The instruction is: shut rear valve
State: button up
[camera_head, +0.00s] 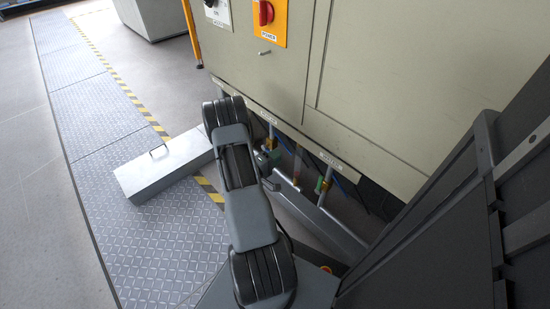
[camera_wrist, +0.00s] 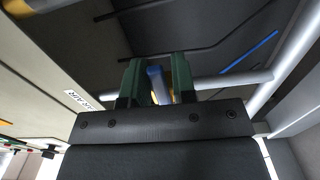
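Several thin pipes with valves hang under the cabinet in the head view. One valve (camera_head: 297,174) has a yellow and reddish body. Another pipe carries a valve (camera_head: 322,184) with a green part. I cannot tell from the labels which one is the rear valve. My gripper (camera_head: 273,155) is low under the cabinet edge, partly hidden by my arm. In the wrist view its two green fingers (camera_wrist: 158,82) stand apart. A blue upright part (camera_wrist: 157,88), perhaps a valve handle, shows between them, close to the left finger. A narrow gap shows at the right finger.
The beige cabinet (camera_head: 390,90) overhangs the pipes, and a label (camera_wrist: 82,98) ending in AIR is on its edge. A grey metal box (camera_head: 165,165) lies on the floor plates at left. A pale pipe (camera_wrist: 290,70) runs close at right in the wrist view.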

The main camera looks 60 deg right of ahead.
jog(key=shift+o, duration=1.3)
jog(key=shift+w+a, duration=0.1)
jog(key=p+v, duration=0.3)
jog(key=v, duration=1)
jog(key=shift+a, duration=0.35)
